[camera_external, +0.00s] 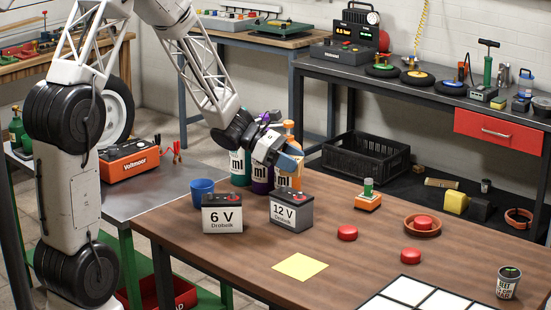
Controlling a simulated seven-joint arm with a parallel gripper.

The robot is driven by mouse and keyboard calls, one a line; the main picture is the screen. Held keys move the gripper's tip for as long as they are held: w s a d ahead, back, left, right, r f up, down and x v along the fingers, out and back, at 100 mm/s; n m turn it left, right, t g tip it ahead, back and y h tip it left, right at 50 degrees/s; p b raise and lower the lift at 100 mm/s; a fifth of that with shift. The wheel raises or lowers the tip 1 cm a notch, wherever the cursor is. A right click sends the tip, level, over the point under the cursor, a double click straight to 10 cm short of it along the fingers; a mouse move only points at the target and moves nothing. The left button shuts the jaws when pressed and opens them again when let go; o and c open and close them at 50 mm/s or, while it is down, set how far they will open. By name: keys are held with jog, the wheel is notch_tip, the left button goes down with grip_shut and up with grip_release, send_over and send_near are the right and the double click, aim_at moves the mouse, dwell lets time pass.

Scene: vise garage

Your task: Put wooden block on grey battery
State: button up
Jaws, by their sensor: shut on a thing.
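My gripper (279,155) is in the air above and behind the 12 V battery, in front of several bottles. It is shut on a small blue piece (289,162). I cannot tell from this view whether that piece is the wooden block; no other clear wooden block shows on the table. The grey battery, marked 12 V (291,211), stands upright on the brown table, with red caps on its dark top. A second battery marked 6 V (222,214), with a white front label and a dark top, stands to its left.
A blue cup (202,193) stands behind the 6 V battery. Bottles (240,168) stand close behind my gripper. A yellow note (300,267), a red button (347,233), an orange device (368,202) and a white grid (420,296) lie on the table. The table's left front is clear.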

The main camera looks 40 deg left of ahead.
aim_at(292, 175)
jog(key=shift+f, duration=1.75)
jog(key=shift+f, duration=0.45)
jog(key=o, duration=0.9)
jog(key=shift+r, duration=0.1)
jog(key=shift+r, duration=0.5)
jog(key=shift+v, duration=6)
jog(key=shift+s+f, duration=0.1)
jog(key=shift+s, duration=0.05)
